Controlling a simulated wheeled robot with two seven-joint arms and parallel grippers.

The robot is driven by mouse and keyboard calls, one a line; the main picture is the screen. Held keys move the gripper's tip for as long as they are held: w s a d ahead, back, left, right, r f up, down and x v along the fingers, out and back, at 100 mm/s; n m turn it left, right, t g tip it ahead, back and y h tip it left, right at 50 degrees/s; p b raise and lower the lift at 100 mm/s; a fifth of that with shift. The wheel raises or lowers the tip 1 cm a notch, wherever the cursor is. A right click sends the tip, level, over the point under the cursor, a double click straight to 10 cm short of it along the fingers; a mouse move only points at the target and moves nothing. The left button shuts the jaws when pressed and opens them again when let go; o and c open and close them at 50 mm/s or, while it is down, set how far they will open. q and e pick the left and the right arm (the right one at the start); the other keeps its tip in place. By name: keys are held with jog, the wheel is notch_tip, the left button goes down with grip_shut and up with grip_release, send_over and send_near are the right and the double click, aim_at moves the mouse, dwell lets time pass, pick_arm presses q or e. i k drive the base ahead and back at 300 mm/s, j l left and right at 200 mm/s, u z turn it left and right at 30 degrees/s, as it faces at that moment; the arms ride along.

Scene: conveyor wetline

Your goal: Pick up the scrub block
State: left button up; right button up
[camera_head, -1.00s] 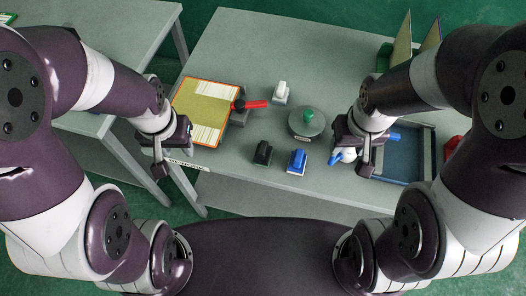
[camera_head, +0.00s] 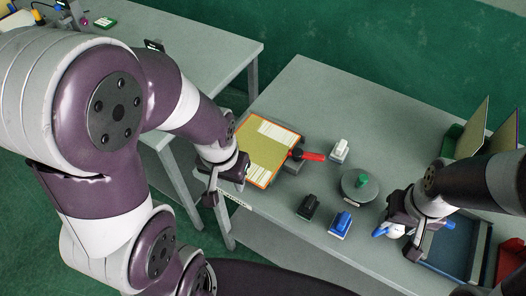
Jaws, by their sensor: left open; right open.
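Three small handled blocks stand on the grey table: a black one (camera_head: 308,208), a blue one with a pale base (camera_head: 341,224) and a white one on a grey base (camera_head: 340,150). I cannot tell which is the scrub block. My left gripper (camera_head: 226,186) is open and empty at the table's left edge, beside the yellow-green board (camera_head: 266,150) and apart from the blocks. My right gripper (camera_head: 412,238) is open, to the right of the blue block, over or beside a white thing with a blue end (camera_head: 386,230); its fingers partly hide that thing.
A round grey disc with a green knob (camera_head: 361,183) stands between the blocks and my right gripper. A red-handled tool (camera_head: 312,156) lies by the board. A blue-lined tray (camera_head: 452,246) and a red bin (camera_head: 511,262) are at the right. Another table (camera_head: 190,50) stands at the left.

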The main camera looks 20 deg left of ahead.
aim_at(307, 209)
jog(key=l+u, duration=0.15)
jog(key=u, duration=1.8)
jog(key=k+l+u, duration=0.2)
jog(key=l, duration=0.25)
jog(key=k+l+u, duration=0.2)
jog(key=k+l, duration=0.15)
